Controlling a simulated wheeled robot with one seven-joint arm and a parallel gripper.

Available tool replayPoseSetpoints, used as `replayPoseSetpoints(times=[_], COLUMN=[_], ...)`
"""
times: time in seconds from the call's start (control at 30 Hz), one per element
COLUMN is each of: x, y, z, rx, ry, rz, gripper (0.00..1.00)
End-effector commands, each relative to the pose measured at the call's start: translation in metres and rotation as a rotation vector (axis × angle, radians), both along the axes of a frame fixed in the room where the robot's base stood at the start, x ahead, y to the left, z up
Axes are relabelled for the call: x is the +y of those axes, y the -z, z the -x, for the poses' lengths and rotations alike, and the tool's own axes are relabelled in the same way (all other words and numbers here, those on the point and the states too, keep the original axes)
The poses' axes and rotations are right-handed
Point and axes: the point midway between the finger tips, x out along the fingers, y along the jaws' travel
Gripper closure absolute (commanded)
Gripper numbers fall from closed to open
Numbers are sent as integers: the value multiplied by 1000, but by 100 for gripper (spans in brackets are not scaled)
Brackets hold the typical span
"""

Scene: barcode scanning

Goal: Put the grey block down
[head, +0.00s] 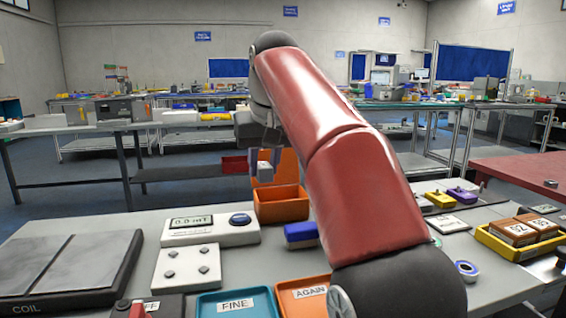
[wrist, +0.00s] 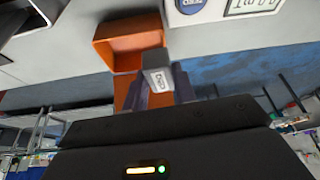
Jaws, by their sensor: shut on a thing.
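The small grey block (head: 265,175) is held in my gripper (head: 264,158), up in the air near the orange bin at the far edge of the table. In the wrist view the grey block (wrist: 157,78) sits between the two fingertips (wrist: 160,92) with a dark marking on its pale end face. My gripper is shut on it. The marking is too small to read. My red arm crosses the middle of the head view and hides part of the table.
An orange bin (head: 281,207) stands open at the back edge. A meter (head: 210,231) reads 0.0 mT. A blue FINE tray (head: 238,304) and an orange AGAIN tray (head: 303,295) lie in front. A blue block (head: 300,234) and a dark COIL plate (head: 68,265) are nearby.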

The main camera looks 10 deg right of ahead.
Motion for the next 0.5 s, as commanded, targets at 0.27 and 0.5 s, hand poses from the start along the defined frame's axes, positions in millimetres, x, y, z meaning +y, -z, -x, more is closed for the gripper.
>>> replayPoseSetpoints(times=[0.27, 0.5], x=[-43, -43], y=[12, 32], z=[-21, -20], rx=[-1, 0], ry=[86, 87], rz=[2, 2], gripper=[100, 100])
